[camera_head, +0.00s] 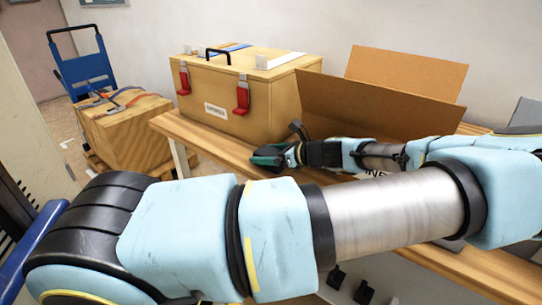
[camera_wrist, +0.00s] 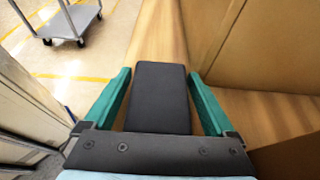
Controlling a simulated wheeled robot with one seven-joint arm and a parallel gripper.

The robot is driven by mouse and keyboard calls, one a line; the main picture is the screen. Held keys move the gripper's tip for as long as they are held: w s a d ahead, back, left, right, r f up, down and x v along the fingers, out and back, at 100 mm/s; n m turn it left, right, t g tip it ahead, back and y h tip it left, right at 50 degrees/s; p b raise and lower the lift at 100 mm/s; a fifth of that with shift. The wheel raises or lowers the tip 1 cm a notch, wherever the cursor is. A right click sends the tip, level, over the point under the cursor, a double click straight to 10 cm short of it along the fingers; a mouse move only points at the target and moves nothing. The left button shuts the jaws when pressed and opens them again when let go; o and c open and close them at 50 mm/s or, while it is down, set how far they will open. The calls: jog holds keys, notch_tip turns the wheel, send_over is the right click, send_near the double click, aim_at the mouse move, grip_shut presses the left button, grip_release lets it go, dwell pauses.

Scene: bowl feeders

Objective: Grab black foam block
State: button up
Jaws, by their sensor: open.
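The black foam block (camera_wrist: 160,98) shows in the wrist view as a dark upright-looking slab on the wooden table. My gripper (camera_wrist: 160,75) is open, with one teal finger on each side of the block. Narrow gaps show between the block and both fingers. The block's lower end is hidden behind the dark gripper body. In the head view, my gripper (camera_head: 270,157) is at the table's near edge, in front of the wooden chest. My arm covers much of that area, and I cannot clearly make out the block there.
A wooden chest (camera_head: 235,95) with red latches stands on the table (camera_head: 180,127). A grey trolley (camera_wrist: 65,20) is on the floor.

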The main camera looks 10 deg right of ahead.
jog(key=shift+w+a+f, duration=0.3)
jog(key=shift+w+a, duration=0.15)
jog(key=shift+c, duration=0.2)
jog(key=c, duration=1)
jog(key=shift+c, duration=0.2)
